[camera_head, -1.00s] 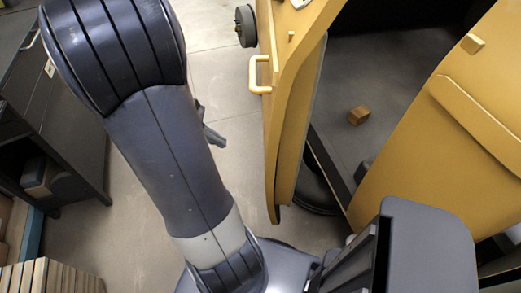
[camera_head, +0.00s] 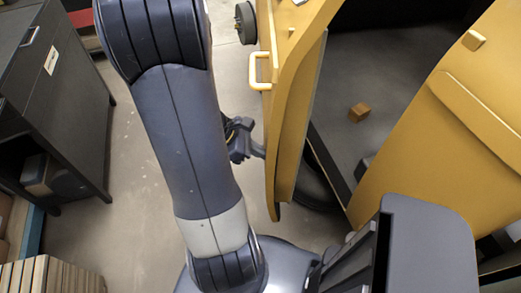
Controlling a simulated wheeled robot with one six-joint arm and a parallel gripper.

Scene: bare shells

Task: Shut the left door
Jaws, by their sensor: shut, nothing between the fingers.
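The left door (camera_head: 290,110) is a yellow panel with a yellow bar handle (camera_head: 260,70) on its left face. It stands open, seen nearly edge-on, with a gap between it and the yellow panel (camera_head: 425,150) on the right. My gripper (camera_head: 259,150) shows partly from behind my arm, left of the door and below the handle. It is shut and empty, its tip close to the door's outer face. I cannot tell whether it touches.
A brown block (camera_head: 359,112) lies on the dark floor inside the yellow shell. A dark cabinet (camera_head: 75,90) stands at the left, with wooden boards (camera_head: 50,275) at the lower left.

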